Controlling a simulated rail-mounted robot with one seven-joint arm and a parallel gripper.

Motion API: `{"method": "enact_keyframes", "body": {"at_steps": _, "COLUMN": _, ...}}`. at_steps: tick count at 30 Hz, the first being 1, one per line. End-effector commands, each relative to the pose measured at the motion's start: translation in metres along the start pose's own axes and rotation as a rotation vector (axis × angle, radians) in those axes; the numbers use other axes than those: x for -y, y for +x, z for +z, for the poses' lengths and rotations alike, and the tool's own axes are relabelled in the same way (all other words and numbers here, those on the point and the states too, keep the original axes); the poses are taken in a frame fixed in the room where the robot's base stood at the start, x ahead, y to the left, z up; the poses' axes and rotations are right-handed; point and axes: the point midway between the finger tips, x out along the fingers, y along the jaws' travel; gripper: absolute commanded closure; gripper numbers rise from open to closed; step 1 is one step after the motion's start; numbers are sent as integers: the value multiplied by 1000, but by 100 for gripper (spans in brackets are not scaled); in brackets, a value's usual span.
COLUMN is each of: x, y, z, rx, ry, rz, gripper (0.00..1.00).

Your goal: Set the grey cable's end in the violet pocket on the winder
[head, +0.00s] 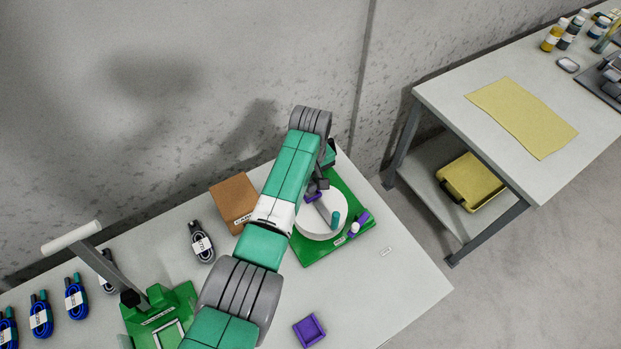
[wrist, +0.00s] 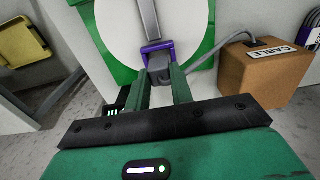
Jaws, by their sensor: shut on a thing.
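The winder's white disc (head: 311,226) sits on a green base (head: 350,250), with a grey bar across the disc. The violet pocket (head: 313,196) is at the disc's edge nearest my arm, and it also shows in the wrist view (wrist: 157,47). My gripper (wrist: 160,78) is shut on the grey cable's end (wrist: 160,73), a grey block between its two green fingers. The block is right at the violet pocket and seems to touch it; how deep it sits cannot be told. The grey cable (wrist: 232,37) runs from there to the brown box.
The brown CABLE box (head: 234,198) stands beside the winder. A violet and white lever (head: 357,223) is on the base's right corner. A violet tray (head: 309,331), coiled cables (head: 202,242) and a green press (head: 160,315) are on the table.

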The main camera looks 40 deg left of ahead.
Motion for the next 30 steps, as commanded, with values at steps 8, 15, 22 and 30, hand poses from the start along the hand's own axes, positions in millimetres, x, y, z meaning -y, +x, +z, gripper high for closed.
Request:
{"method": "enact_keyframes", "body": {"at_steps": 8, "x": 0, "y": 5, "z": 0, "rx": 0, "ry": 0, "rz": 0, "gripper": 99}}
{"method": "enact_keyframes", "body": {"at_steps": 15, "x": 0, "y": 8, "z": 0, "rx": 0, "ry": 0, "rz": 0, "gripper": 99}}
{"method": "enact_keyframes", "body": {"at_steps": 22, "x": 0, "y": 12, "z": 0, "rx": -1, "ry": 0, "rz": 0, "gripper": 99}}
{"method": "enact_keyframes", "body": {"at_steps": 30, "x": 0, "y": 16, "z": 0, "rx": -1, "ry": 0, "rz": 0, "gripper": 99}}
